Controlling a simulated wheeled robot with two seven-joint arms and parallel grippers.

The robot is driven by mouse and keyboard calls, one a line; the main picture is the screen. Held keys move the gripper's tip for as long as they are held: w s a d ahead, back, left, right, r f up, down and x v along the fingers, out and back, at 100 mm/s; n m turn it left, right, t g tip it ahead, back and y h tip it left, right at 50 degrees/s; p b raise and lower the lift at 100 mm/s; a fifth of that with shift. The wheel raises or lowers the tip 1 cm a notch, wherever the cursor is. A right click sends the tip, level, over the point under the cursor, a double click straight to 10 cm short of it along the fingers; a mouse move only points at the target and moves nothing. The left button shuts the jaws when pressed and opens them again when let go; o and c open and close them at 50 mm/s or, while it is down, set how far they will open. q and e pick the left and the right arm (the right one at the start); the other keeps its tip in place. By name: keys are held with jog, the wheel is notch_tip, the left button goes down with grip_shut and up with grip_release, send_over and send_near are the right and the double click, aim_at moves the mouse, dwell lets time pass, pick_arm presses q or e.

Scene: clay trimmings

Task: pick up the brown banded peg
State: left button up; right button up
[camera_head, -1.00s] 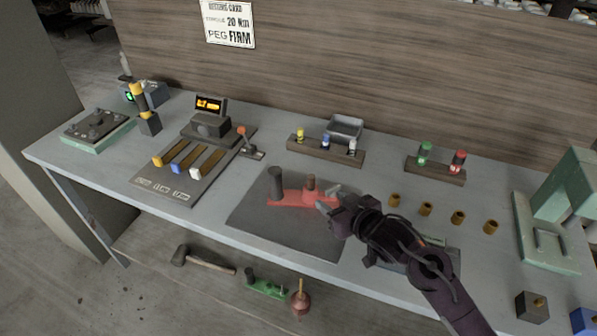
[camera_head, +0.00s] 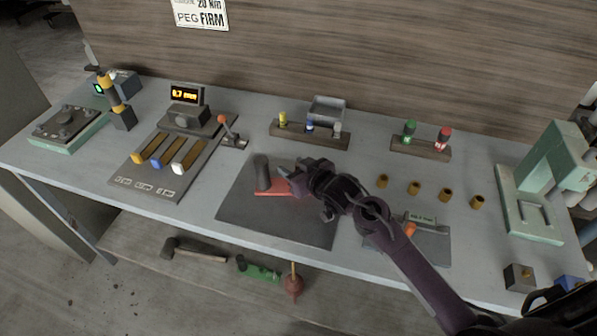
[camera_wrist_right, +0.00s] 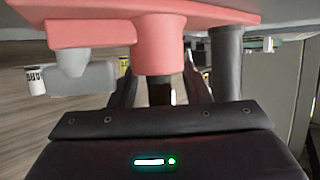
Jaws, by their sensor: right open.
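A red fixture (camera_head: 270,187) lies on the dark mat (camera_head: 240,212), with a dark grey post (camera_head: 262,172) at its left end. The fixture also shows in the right wrist view (camera_wrist_right: 215,13), where a short brown peg (camera_wrist_right: 160,94) stands out of its round boss (camera_wrist_right: 160,45). I cannot make out bands on the peg. My right gripper (camera_head: 297,180) is over the right part of the fixture and hides the peg in the head view. Its fingers (camera_wrist_right: 161,86) are open, one on each side of the peg. My left gripper is not in view.
Several brass bushings (camera_head: 414,188) stand to the right of my right arm. A wooden rack (camera_head: 295,132) with small coloured pieces is behind. A lever panel (camera_head: 150,181) is on the left and a green press (camera_head: 532,190) on the right.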

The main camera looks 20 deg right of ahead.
grip_shut()
jog(key=shift+r, duration=0.1)
dwell(0.3)
